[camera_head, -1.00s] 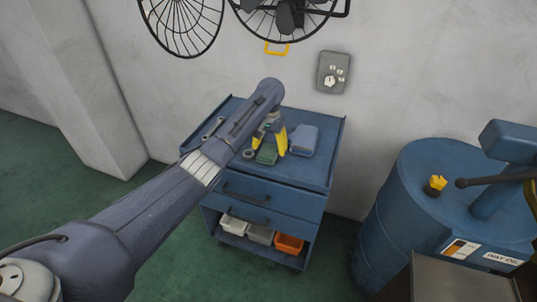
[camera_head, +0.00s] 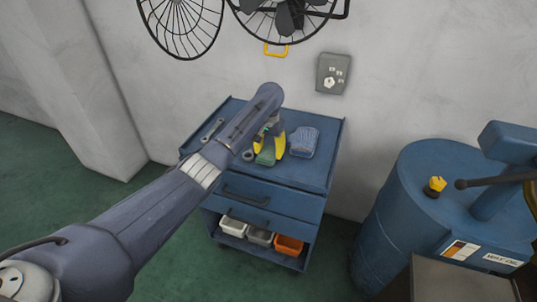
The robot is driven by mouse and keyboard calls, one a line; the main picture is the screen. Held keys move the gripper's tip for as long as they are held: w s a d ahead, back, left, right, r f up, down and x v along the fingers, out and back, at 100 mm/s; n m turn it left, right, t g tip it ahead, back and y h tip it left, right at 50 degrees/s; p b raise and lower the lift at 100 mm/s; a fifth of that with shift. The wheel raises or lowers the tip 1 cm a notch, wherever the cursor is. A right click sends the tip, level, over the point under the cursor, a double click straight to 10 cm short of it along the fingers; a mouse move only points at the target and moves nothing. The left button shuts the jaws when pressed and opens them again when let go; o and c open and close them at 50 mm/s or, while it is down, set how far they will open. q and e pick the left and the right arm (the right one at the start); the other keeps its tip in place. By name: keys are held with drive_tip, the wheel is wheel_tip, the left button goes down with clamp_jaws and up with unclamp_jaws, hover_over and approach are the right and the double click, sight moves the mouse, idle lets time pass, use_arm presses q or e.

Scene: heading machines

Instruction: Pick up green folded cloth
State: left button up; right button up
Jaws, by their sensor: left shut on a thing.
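The green folded cloth (camera_head: 265,157) lies on top of the blue tool cart (camera_head: 310,176), near its middle. My left gripper (camera_head: 269,149) points down over it with its yellow fingers on both sides. The fingers are shut on the green cloth, which looks squeezed between them. My left arm covers part of the gripper and the cart top. A blue folded cloth (camera_head: 302,142) lies just right of the gripper. My right gripper is not in view.
A wrench (camera_head: 212,130) and a ring-shaped part (camera_head: 248,155) lie on the cart's left side. White, grey and orange bins (camera_head: 288,245) sit on the lower shelf. A blue oil drum (camera_head: 405,215) stands at right. A grey wall box (camera_head: 333,73) and fans hang behind.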

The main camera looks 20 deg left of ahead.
sight(269, 150)
use_arm(q)
drive_tip(key=shift+r, duration=0.15)
wheel_tip(269, 150, up, 20)
idle(0.7)
